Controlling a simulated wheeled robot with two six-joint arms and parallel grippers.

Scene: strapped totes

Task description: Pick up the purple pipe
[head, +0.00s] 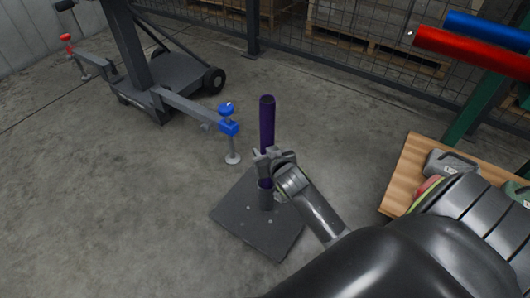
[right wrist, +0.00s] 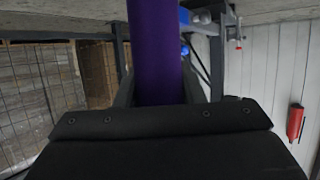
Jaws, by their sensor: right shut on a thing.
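The purple pipe (head: 267,122) stands upright over a dark square base plate (head: 240,223) on the floor. My right gripper (head: 268,158) is shut around the pipe at about its middle. Part of the pipe shows below the jaws, and whether its lower end touches the plate or a post on it I cannot tell. In the right wrist view the purple pipe (right wrist: 155,50) runs up between the fingers and out of the top of the picture. My left gripper is in neither view.
A wheeled grey stand (head: 170,80) with a blue-knobbed foot (head: 228,128) is close to the left of the pipe. A wooden board (head: 402,178) with grey items lies right. Red (head: 470,50) and blue (head: 490,30) pipes are upper right. A mesh fence (head: 340,50) stands behind.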

